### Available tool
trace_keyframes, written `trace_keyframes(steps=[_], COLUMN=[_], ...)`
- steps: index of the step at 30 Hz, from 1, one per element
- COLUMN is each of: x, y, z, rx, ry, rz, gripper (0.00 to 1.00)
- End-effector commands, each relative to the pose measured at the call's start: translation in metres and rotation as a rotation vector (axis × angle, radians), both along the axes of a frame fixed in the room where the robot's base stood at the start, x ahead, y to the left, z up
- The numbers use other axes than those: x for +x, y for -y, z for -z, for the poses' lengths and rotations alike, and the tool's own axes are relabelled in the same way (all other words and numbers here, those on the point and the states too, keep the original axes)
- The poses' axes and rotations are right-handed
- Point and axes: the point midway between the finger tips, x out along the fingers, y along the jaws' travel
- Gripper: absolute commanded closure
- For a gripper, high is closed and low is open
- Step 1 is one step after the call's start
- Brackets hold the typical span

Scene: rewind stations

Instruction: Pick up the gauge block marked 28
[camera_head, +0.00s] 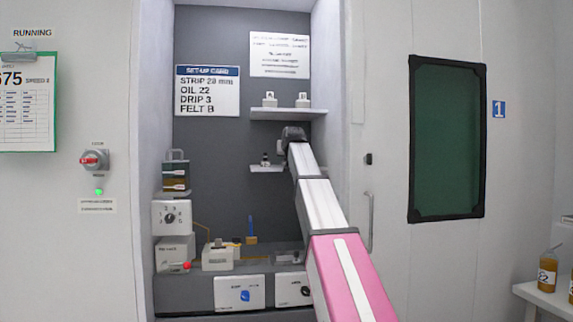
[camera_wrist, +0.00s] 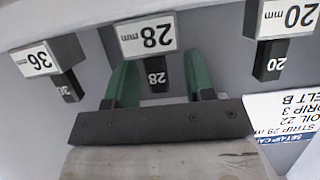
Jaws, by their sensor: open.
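The gauge block marked 28 (camera_wrist: 156,76) is a small dark block with a white number. It shows upside down in the wrist view, at a white label reading 28 mm (camera_wrist: 147,38). My gripper (camera_wrist: 156,64) is open, with one green finger on each side of this block. A gap shows between the block and each finger, and I cannot tell how deep the block sits between them. In the head view my arm's dark end (camera_head: 292,134) is at the small shelf (camera_head: 262,169) and hides part of it; I cannot make out the 28 block there.
In the wrist view, the block marked 36 (camera_wrist: 69,88) stands at left and the block marked 20 (camera_wrist: 269,64) at right, both clear of the fingers. A wider shelf (camera_head: 280,114) with two white pieces is above. The set-up card (camera_head: 208,91) reads strip 28 mm.

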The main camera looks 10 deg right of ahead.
Motion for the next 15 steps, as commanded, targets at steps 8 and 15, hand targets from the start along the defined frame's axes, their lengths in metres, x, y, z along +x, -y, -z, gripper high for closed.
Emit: trace_keyframes(steps=[8, 15], x=[0.0148, 0.0146], y=[0.0005, 0.0005], z=[0.0052, 0.0052], rx=[0.000, 0.000], ry=[0.001, 0.001], rz=[0.001, 0.001], gripper=[0.51, 1.00])
